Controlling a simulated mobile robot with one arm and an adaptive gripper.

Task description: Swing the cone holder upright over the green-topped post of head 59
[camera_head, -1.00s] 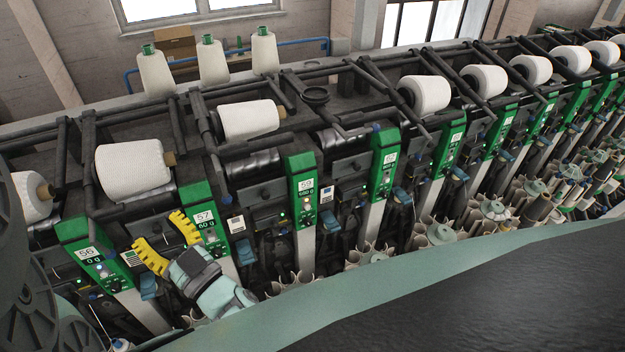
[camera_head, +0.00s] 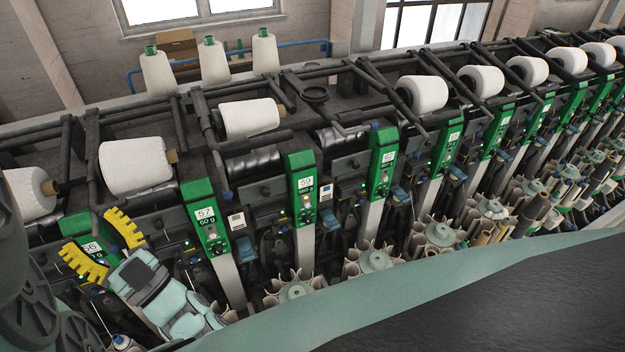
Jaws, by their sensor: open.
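White cones, such as one above head 57 (camera_head: 135,166), lie in holders along the machine. Dark bars and arms (camera_head: 205,130) stick out between heads. Ringed bobbin magazines (camera_head: 375,262) line the front. Three cones (camera_head: 213,60) stand upright behind.

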